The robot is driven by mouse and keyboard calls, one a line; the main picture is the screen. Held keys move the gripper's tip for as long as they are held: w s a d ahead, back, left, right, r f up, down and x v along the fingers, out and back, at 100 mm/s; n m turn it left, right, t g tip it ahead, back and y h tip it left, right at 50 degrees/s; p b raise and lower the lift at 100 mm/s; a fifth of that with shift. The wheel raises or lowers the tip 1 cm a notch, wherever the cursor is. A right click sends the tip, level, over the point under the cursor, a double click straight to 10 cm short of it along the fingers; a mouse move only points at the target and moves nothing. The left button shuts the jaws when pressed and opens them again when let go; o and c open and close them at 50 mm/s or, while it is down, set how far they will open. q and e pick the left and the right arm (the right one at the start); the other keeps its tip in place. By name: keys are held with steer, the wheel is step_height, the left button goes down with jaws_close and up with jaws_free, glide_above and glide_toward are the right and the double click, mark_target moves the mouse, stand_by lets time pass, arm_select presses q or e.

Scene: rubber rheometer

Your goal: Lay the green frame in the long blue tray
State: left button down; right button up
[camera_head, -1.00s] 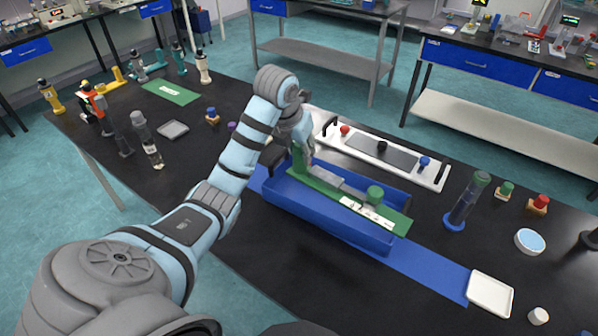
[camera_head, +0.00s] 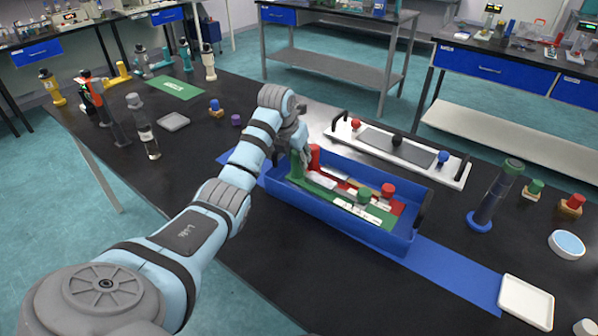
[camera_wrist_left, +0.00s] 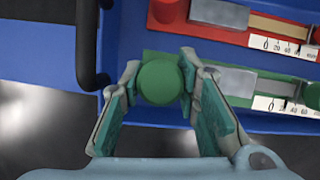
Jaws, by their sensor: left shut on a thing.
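The green frame (camera_head: 324,191) is a flat bar with a round post, a grey block and a white scale strip. It is inside the long blue tray (camera_head: 335,219), along the near wall; whether it rests on the floor I cannot tell. My left gripper (camera_head: 303,152) is at its left end. In the left wrist view the gripper (camera_wrist_left: 159,90) is shut on the green post (camera_wrist_left: 159,82), a finger on each side. A red frame (camera_head: 386,205) lies beside it on the far side in the tray, also in the left wrist view (camera_wrist_left: 209,33). My right gripper is out of view.
A white board with a grey panel (camera_head: 398,153) stands behind the tray. The tray is on a blue mat (camera_head: 452,273). A white dish (camera_head: 526,302), a dark cylinder on a blue base (camera_head: 494,197) and colored knobs are at the right. The tray's dark handle (camera_wrist_left: 87,40) is close to the gripper.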

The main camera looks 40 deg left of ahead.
mark_target(297, 167)
arm_select(q)
step_height(297, 167, down, 4)
steer(key=shift+r, duration=0.15)
steer(key=c, duration=1.2)
jaws_free()
steer(key=shift+s, duration=0.1)
steer(key=shift+r, duration=0.1)
steer(key=p+v, duration=0.1)
steer(key=v, duration=1.1)
